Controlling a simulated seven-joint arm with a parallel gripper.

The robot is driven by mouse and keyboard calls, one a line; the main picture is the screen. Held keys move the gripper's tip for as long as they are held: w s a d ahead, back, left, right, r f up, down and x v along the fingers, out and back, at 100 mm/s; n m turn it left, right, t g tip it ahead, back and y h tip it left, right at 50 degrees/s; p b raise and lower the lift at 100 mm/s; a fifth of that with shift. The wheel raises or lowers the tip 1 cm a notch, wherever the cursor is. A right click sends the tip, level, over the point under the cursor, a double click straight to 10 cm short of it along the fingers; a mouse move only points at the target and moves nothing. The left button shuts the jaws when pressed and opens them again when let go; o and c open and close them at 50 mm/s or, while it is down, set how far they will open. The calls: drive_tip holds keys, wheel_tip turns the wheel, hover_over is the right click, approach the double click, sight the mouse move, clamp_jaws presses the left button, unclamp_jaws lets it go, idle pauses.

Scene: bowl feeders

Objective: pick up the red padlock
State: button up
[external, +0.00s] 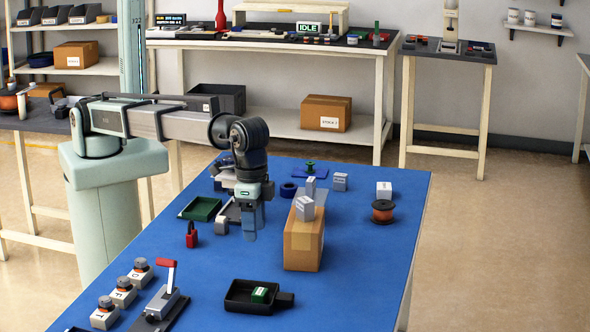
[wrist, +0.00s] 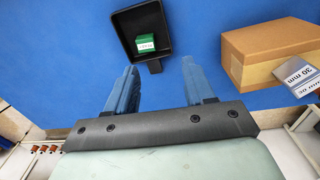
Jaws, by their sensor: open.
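The red padlock (external: 191,236) stands on the blue table in the external view, a little left of my gripper. It does not show in the wrist view. My gripper (external: 250,234) hangs above the table with its blue fingers pointing down, between the padlock and the cardboard box.
A cardboard box (external: 302,255) with a grey carton (external: 305,208) on top stands right of my gripper. A black tray (external: 240,302) holding a green box (external: 260,295) lies in front. A red-handled clamp (external: 165,290) stands front left; a green tray (external: 200,209) lies behind the padlock.

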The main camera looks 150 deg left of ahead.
drive_tip(key=s+d+n, duration=0.2)
drive_tip(key=s, duration=1.6)
drive_tip(key=n, duration=0.7)
hover_over(192, 233)
drive_tip(key=f, duration=0.2)
drive_tip(key=n, duration=0.2)
drive_tip(key=s+n, duration=0.1)
drive_tip(key=n, duration=0.1)
drive_tip(key=shift+s+a+r, duration=0.15)
drive_tip(key=shift+s, duration=0.05)
drive_tip(key=n, duration=0.5)
drive_tip(key=shift+n, duration=0.3)
wheel_tip(192, 233, down, 8)
drive_tip(key=shift+r, duration=0.25)
drive_tip(key=shift+w+f, duration=0.15)
drive_tip(key=shift+f, duration=1.45)
drive_tip(key=shift+w+f, duration=0.1)
drive_tip(key=shift+f, duration=1.5)
clamp_jaws()
